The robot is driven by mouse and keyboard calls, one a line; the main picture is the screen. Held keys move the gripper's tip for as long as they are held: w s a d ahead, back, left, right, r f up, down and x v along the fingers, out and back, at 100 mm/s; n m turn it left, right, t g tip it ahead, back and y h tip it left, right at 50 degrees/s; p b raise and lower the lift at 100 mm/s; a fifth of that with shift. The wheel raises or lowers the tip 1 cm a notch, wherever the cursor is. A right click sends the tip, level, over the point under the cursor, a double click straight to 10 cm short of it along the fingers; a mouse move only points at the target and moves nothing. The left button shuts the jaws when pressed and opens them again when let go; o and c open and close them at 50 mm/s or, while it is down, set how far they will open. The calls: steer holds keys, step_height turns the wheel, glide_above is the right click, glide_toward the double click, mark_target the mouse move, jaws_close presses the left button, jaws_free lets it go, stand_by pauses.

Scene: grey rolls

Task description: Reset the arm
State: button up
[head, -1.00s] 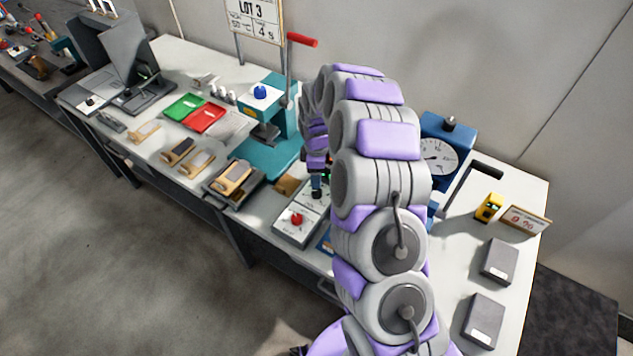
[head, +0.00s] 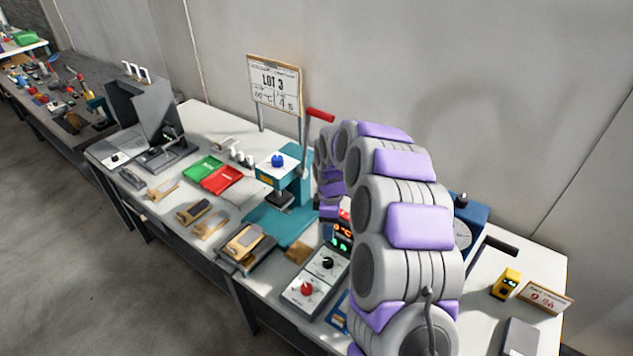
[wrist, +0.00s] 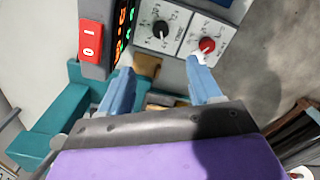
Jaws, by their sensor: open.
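My arm (head: 405,227) rises in the right half of the head view, bent over the workbench in grey and purple segments. Its far end hangs behind the arm links, so the gripper is hidden in the head view. In the wrist view my gripper (wrist: 160,88) shows two blue fingers spread apart with nothing held between them. Beyond the fingertips is the control box with a black knob (wrist: 160,29) and a red knob (wrist: 206,45). The right fingertip appears close to the red knob; I cannot tell whether it touches.
A teal press (head: 290,185) with a red-handled lever stands left of my arm. A blue dial gauge (head: 468,222) stands behind it. Green (head: 203,168) and red (head: 221,180) trays and several wooden-handled pieces lie left. A yellow device (head: 506,284) sits at right. Open floor lies in front.

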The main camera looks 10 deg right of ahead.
steer(key=s+a+r+m, duration=0.2)
steer(key=s+r+m, duration=0.1)
steer(key=s+r, duration=0.55)
steer(key=s+r+m, duration=0.1)
steer(key=s+m, duration=0.3)
steer(key=s, duration=0.7)
steer(key=s+d+r+m+g+b, duration=0.1)
steer(key=s+r+m, duration=0.1)
steer(key=s, duration=0.9)
steer(key=s+r+m+b, duration=0.1)
steer(key=s+m, duration=0.4)
steer(key=s, duration=0.6)
steer(key=shift+s+d+r+m+g, duration=0.3)
steer(key=shift+s+d+r+g, duration=0.1)
steer(key=shift+r, duration=0.1)
steer(key=shift+c, duration=0.3)
